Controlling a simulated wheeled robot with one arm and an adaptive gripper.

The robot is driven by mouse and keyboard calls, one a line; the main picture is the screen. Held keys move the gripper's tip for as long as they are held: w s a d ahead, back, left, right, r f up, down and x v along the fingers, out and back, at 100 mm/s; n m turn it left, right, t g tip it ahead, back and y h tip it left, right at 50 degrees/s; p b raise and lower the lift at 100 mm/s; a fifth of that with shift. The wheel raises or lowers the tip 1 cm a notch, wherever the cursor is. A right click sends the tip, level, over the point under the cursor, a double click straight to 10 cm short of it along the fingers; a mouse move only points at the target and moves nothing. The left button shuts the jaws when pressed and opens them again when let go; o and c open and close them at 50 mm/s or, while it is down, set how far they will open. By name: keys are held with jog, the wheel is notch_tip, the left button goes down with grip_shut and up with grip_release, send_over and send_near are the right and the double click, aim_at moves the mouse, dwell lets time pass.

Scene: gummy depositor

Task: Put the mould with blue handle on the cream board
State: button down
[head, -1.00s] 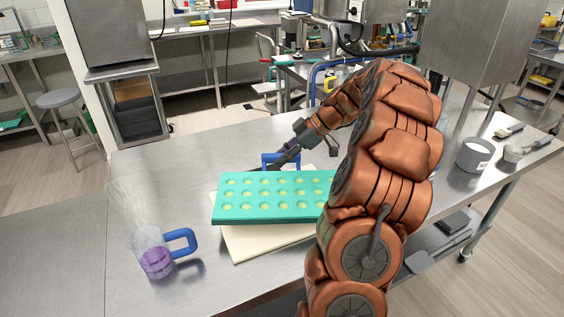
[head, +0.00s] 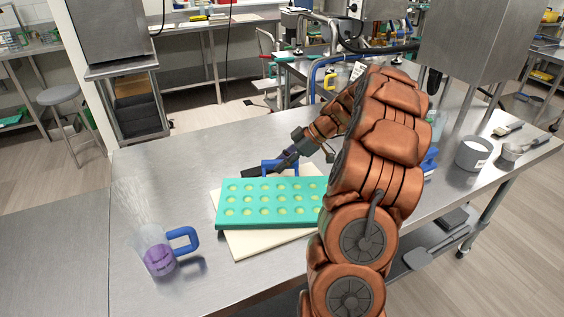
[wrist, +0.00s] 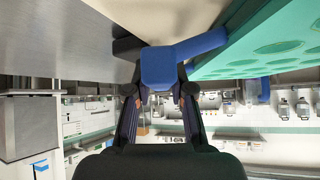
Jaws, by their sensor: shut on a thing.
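The teal mould (head: 262,203) with several round cavities has a blue handle (head: 267,165) at its far side. The handle (wrist: 168,66) fills the middle of the wrist view, with the mould's teal face (wrist: 262,42) at the right. My gripper (head: 280,162) is shut on the handle; its fingers also show in the wrist view (wrist: 158,88). The cream board (head: 265,244) lies on the steel table under the mould. I cannot tell whether mould and board touch.
A clear jug (head: 158,253) with purple contents and a blue handle stands at the front left of the steel table (head: 150,185). My arm hides the right end of the mould. The table's left part is mostly clear.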

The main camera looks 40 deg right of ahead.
jog(key=shift+f, duration=0.15)
jog(key=c, duration=1)
grip_release()
jog(key=shift+r, duration=0.25)
jog(key=shift+s+d+r, duration=0.15)
jog(key=shift+d, duration=0.15)
jog(key=b+v, duration=0.3)
jog(key=v, duration=0.8)
jog(key=shift+s+d, duration=0.1)
